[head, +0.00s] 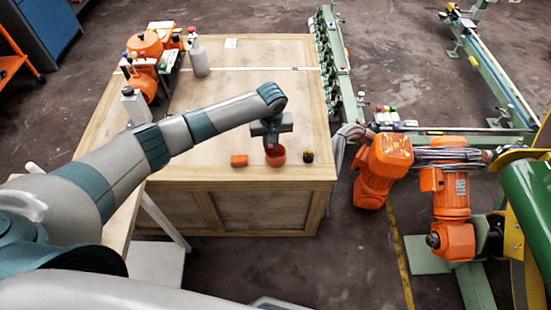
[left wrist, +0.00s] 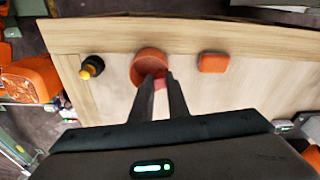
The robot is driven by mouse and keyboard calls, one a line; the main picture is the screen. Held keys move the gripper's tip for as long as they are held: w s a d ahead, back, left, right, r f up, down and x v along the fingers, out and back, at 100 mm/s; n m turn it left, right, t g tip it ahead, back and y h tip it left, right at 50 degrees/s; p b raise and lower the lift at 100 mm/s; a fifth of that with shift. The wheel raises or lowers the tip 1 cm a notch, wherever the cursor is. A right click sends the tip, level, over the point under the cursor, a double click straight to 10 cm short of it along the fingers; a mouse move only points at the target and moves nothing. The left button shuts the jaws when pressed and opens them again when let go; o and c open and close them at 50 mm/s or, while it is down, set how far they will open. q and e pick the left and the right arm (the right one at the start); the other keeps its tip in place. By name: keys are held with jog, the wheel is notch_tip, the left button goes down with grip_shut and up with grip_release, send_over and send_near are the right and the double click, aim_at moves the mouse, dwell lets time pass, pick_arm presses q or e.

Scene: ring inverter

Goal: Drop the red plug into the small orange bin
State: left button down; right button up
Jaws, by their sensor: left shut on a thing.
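The small orange bin (head: 276,158) is a round cup near the front edge of the wooden table. It also shows in the left wrist view (left wrist: 145,58). My left gripper (head: 270,143) points down over the bin and is shut on the red plug. The plug (left wrist: 160,82) shows as a small red patch between the fingertips in the left wrist view, overlapping the bin's rim there. Most of the plug is hidden by the fingers, and its exact height over the bin is unclear. My right gripper is not in view.
An orange block (head: 239,160) lies left of the bin on the table (head: 210,105). A black and yellow knob-like thing (head: 308,156) stands to its right. A grey bottle (head: 199,58) and orange machinery (head: 145,65) stand at the back left. The table's middle is clear.

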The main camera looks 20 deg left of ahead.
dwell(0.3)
pick_arm(q)
jog(key=c, duration=1.6)
grip_release()
jog(key=shift+f, duration=0.1)
jog(key=shift+c, duration=0.2)
notch_tip(320, 180, up, 17)
jog(key=s+d+b, duration=0.1)
jog(key=s+b, duration=0.1)
jog(key=b, duration=0.1)
jog(key=shift+r, duration=0.2)
